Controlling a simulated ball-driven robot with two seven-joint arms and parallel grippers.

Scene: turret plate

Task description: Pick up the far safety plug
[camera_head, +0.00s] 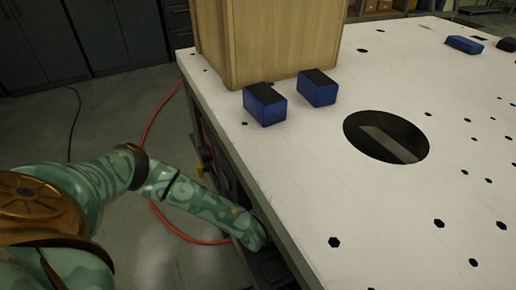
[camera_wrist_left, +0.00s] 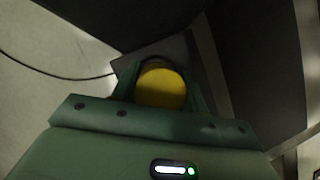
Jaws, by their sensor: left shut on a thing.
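A yellow round-ended plug (camera_wrist_left: 161,88) fills the space between the green fingers of my left gripper (camera_wrist_left: 158,78) in the left wrist view. The gripper is shut on it, and the fingers touch its two sides. In the head view my left arm reaches down to the table's near left side, and its gripper is hidden below the table edge. A small yellow piece (camera_head: 200,171) shows on the table's side, farther along; I cannot tell whether it is another plug. My right gripper is not in view.
The white table (camera_head: 300,190) has several small holes and one large round opening. Two blue blocks (camera_head: 265,108) (camera_head: 317,89) stand before a wooden box (camera_head: 275,40). An orange cable (camera_head: 150,125) lies on the floor to the left, near dark cabinets (camera_head: 115,35).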

